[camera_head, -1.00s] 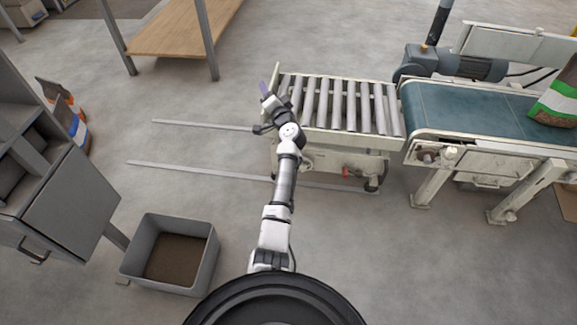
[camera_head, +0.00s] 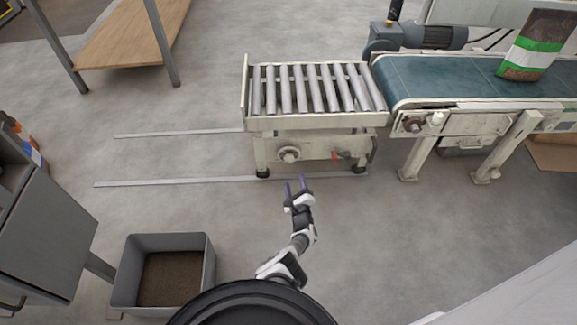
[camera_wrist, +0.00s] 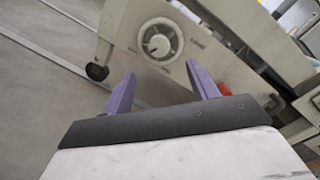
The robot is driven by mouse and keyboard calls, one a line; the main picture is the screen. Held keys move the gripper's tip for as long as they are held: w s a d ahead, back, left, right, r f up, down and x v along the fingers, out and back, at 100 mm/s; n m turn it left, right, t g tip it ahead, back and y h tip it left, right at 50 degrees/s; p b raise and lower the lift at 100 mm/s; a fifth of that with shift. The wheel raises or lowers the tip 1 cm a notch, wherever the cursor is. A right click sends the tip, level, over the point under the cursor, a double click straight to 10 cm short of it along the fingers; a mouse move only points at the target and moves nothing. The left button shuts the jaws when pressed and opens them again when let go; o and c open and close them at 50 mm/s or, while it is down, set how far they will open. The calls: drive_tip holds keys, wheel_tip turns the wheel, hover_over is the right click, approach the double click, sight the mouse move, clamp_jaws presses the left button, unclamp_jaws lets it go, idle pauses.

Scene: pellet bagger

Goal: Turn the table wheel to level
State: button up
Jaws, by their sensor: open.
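The table wheel (camera_head: 289,154) is a small pale round handwheel on the front of the roller table (camera_head: 318,122), below its rollers. In the wrist view the wheel (camera_wrist: 160,41) shows as a white ring with a hub, on a cream panel beside small lettering. My gripper (camera_head: 295,186) is just in front of and below the wheel in the head view. In the wrist view my gripper (camera_wrist: 160,82) has its two purple fingers spread apart and empty, with the wheel beyond the fingertips and not touched.
A red part (camera_head: 335,154) sits right of the wheel on the table's front. The belt conveyor (camera_head: 450,84) with a bag (camera_head: 537,46) adjoins the table at right. Floor rails (camera_head: 180,182) run left. A grey bin (camera_head: 118,285) stands at lower left.

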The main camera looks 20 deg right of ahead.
sight(290, 160)
drive_tip(key=w+b, duration=0.2)
drive_tip(key=w, duration=0.1)
drive_tip(key=w+d+b, duration=0.1)
drive_tip(key=w+b, duration=0.1)
drive_tip(key=w, duration=0.1)
drive_tip(key=w+b, duration=0.2)
drive_tip(key=w, duration=0.1)
drive_tip(key=shift+d+f, duration=0.25)
drive_tip(key=shift+w+d+r+b, duration=0.1)
drive_tip(key=shift+w+b, duration=0.2)
drive_tip(key=shift+w, duration=0.1)
drive_tip(key=shift+w+d+r+b, duration=0.1)
drive_tip(key=shift+w+b, duration=0.2)
drive_tip(key=shift+w, duration=0.1)
drive_tip(key=c, duration=1)
